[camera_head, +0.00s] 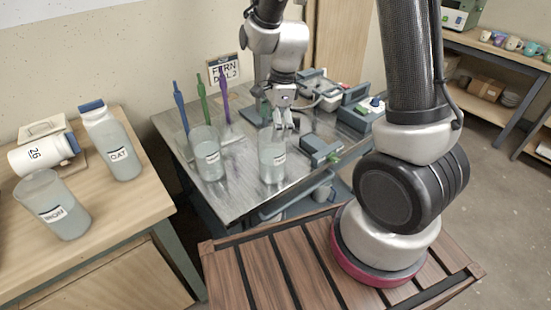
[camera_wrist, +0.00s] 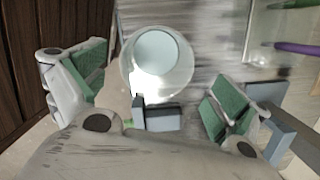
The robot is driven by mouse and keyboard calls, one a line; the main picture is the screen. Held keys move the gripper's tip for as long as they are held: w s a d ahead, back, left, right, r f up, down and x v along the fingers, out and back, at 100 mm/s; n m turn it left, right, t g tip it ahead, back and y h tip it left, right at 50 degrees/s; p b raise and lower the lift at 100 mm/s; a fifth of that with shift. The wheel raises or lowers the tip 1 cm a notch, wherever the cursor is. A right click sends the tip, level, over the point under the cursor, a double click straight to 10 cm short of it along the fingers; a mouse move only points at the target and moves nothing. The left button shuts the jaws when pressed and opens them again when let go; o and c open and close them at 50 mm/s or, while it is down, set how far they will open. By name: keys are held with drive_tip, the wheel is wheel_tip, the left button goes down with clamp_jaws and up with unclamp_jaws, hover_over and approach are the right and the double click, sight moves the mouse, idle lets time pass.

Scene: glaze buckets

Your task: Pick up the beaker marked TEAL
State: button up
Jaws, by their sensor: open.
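Two clear beakers with pale contents stand upright on the metal table. The right one (camera_head: 272,165) is near the front edge, and the left one (camera_head: 207,160) stands beside it. Both bear small white labels that I cannot read, so I cannot tell which is marked TEAL. My gripper (camera_head: 285,122) is open and empty, just above and behind the right beaker in the head view. In the wrist view my gripper (camera_wrist: 160,85) has its green-padded fingers spread wide. A round beaker (camera_wrist: 157,62) shows from above between and slightly beyond them, with no contact visible.
Blue, green and purple upright tools (camera_head: 224,97) stand behind the left beaker. A grey-green block (camera_head: 320,148) sits right of the right beaker. The wooden table (camera_head: 150,190) at left holds a labelled beaker (camera_head: 55,208), a bottle (camera_head: 112,145) and a lying jar (camera_head: 42,155).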

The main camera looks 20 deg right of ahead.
sight(272, 157)
drive_tip(key=f, duration=0.2)
drive_tip(key=a+f, duration=0.1)
drive_tip(key=f, duration=0.4)
drive_tip(key=shift+s+a+f, duration=0.15)
drive_tip(key=shift+f, duration=0.25)
drive_tip(key=shift+c, duration=0.5)
drive_tip(key=c, duration=1.7)
